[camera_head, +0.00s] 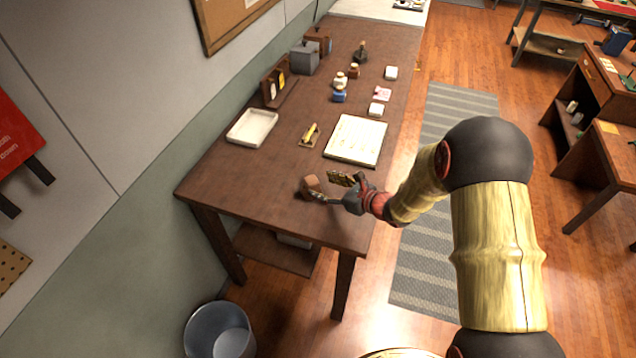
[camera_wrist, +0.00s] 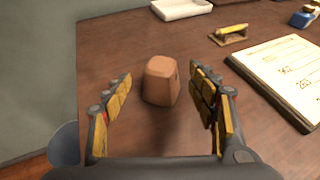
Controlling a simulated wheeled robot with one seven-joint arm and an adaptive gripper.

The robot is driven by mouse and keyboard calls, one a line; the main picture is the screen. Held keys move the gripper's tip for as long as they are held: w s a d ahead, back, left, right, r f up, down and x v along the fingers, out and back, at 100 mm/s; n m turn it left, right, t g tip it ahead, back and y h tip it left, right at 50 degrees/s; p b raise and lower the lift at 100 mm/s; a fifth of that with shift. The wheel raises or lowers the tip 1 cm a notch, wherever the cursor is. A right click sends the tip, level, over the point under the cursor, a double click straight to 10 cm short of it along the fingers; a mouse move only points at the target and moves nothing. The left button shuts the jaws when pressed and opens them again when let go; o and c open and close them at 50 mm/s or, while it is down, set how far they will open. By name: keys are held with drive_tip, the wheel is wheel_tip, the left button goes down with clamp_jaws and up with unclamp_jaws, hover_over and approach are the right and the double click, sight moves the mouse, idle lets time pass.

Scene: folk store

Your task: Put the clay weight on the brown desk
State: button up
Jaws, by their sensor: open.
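The clay weight (camera_head: 309,184) is a small reddish-brown block. It appears to rest on the brown desk (camera_head: 240,180) near the desk's near end. In the wrist view the clay weight (camera_wrist: 160,82) stands upright, between and just beyond the tips of my two fingers, with a visible gap on each side. My gripper (camera_head: 329,188) is open and low over the desk, at the right of the clay weight, with nothing held. The brown desk (camera_wrist: 110,45) fills much of the wrist view.
An open booklet (camera_head: 356,140), a yellow item on a small stand (camera_head: 310,134) and a white tray (camera_head: 252,127) lie farther back. Bottles and boxes stand beyond. The desk's near left corner is clear. A grey bin (camera_head: 218,330) stands on the floor below.

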drive_tip(key=p+v, duration=0.1)
drive_tip(key=v, duration=0.7)
drive_tip(key=shift+d+r, duration=0.15)
drive_tip(key=s+a+r+n+g, duration=0.3)
drive_tip(key=s+r+n, duration=0.4)
drive_tip(key=s+a+r+n+g, duration=0.3)
drive_tip(key=s+r+n, duration=0.3)
drive_tip(key=s+r, duration=0.1)
drive_tip(key=s+d+r+n+t+h, duration=0.1)
drive_tip(key=s+d+r+n+h, duration=0.4)
drive_tip(key=s+d+n, duration=0.1)
drive_tip(key=s+d+r+n+t+h, duration=0.1)
drive_tip(key=s+d+r+n+h, duration=0.3)
drive_tip(key=s+d+n, duration=0.3)
drive_tip(key=s+d, duration=0.2)
drive_tip(key=d, duration=0.1)
drive_tip(key=shift+s+d+r+h, duration=0.15)
drive_tip(key=shift+s+r+h, duration=0.15)
drive_tip(key=shift+r+h, duration=0.1)
drive_tip(key=shift+f+b, duration=0.3)
